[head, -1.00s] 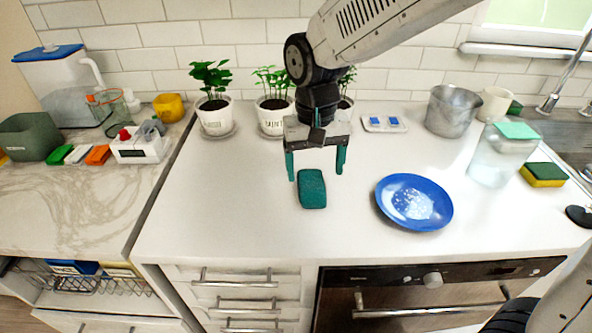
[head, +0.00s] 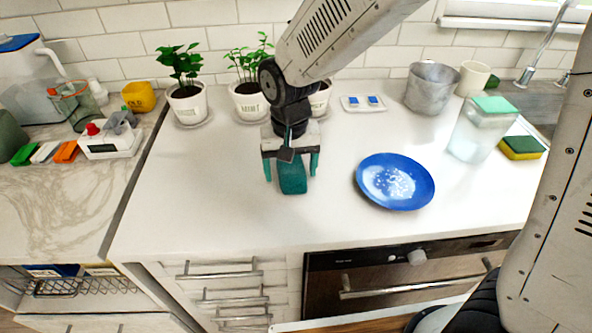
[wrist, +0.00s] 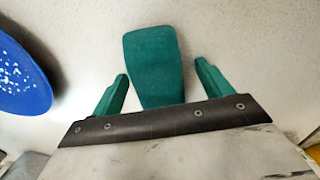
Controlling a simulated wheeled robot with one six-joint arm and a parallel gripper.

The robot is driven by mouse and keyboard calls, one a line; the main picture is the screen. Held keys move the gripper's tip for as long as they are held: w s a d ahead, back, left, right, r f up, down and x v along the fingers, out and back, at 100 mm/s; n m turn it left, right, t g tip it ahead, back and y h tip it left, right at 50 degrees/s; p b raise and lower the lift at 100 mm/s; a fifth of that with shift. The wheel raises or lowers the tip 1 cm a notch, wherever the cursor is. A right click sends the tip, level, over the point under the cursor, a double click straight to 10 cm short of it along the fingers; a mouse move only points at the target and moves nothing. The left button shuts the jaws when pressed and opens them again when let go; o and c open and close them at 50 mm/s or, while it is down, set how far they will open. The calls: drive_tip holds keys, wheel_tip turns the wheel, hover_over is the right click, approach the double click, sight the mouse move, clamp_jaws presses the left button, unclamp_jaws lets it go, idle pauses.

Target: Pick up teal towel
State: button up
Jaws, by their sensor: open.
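The teal towel (head: 292,179) is a small folded block on the white counter, in front of the plant pots. In the wrist view the towel (wrist: 153,62) lies between and beyond the fingertips. My gripper (head: 291,177) points down over the towel, with one teal finger on each side. The wrist view shows my gripper (wrist: 160,72) open, with a gap between each finger and the towel. The towel's near end is hidden by the gripper body there. I cannot tell the exact height of the fingertips above the counter.
A blue speckled plate (head: 395,182) lies to the right of the towel. Potted plants (head: 187,104) stand behind on the left. A metal pot (head: 431,88), a lidded clear container (head: 483,128) and a sponge (head: 522,148) are farther right. The counter in front is clear.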

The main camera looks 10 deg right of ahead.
drive_tip(key=c, duration=1)
drive_tip(key=shift+c, duration=0.3)
drive_tip(key=shift+r, duration=0.1)
drive_tip(key=shift+r, duration=0.55)
wheel_tip(320, 180, up, 2)
drive_tip(key=shift+r, duration=0.15)
drive_tip(key=s+d, duration=0.1)
drive_tip(key=s, duration=0.4)
drive_tip(key=s+d+r, duration=0.1)
drive_tip(key=s, duration=0.4)
drive_tip(key=s+d, duration=0.1)
drive_tip(key=s, duration=0.4)
drive_tip(key=shift+s+d+r, duration=0.25)
drive_tip(key=shift+s+d, duration=0.05)
drive_tip(key=shift+d, duration=0.05)
drive_tip(key=shift+o, duration=0.4)
